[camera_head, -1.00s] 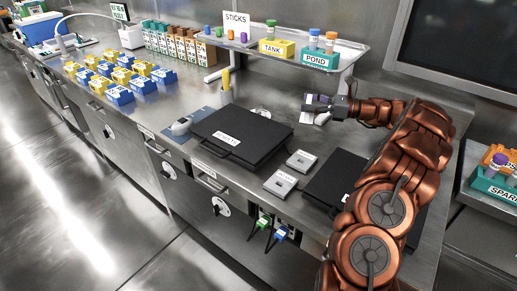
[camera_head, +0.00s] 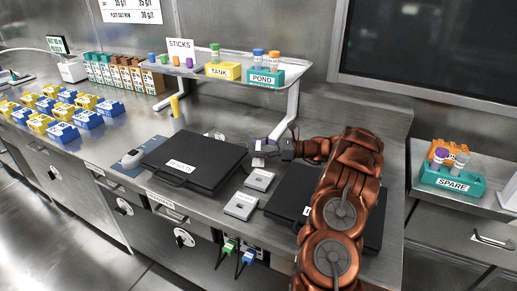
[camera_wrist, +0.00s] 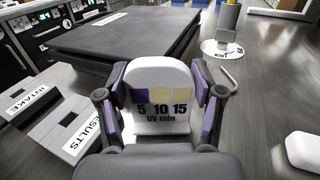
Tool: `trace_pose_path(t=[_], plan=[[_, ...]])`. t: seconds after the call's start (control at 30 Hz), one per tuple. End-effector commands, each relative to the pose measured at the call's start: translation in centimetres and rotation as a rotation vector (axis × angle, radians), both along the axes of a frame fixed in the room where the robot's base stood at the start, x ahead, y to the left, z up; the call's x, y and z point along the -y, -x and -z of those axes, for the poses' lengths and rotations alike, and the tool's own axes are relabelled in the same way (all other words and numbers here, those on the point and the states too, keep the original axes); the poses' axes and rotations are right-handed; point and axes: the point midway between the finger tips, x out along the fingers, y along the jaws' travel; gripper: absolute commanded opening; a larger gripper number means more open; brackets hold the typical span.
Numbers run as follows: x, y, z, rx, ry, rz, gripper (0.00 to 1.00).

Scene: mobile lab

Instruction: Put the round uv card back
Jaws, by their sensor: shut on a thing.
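My gripper (camera_head: 262,148) is shut on a white card with a rounded top, just off the right corner of the black case in the head view. In the wrist view the UV card (camera_wrist: 160,90) stands upright between the purple finger pads of my gripper (camera_wrist: 160,110). It bears a purple patch, cream patches and the print "5 10 15 UV min". A white disc (camera_wrist: 213,50) with an upright grey piece and small print lies ahead to the right, apart from the card.
The black case (camera_head: 195,162) is close on the left. Two grey blocks labelled INTAKE (camera_wrist: 35,100) and RESULTS (camera_wrist: 90,134) lie nearer. A white piece (camera_wrist: 303,150) is at right. The raised shelf (camera_head: 290,78) stands behind. Bare steel counter lies around the disc.

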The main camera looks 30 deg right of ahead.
Motion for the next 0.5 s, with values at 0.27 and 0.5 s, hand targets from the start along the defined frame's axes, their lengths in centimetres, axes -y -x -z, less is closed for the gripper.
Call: trace_pose_path(t=[0.27,0.5], plan=[[0.05,0.00,0.28,0.002,0.000,0.001,0.33],[0.05,0.00,0.50,0.002,0.000,0.001,0.77]])
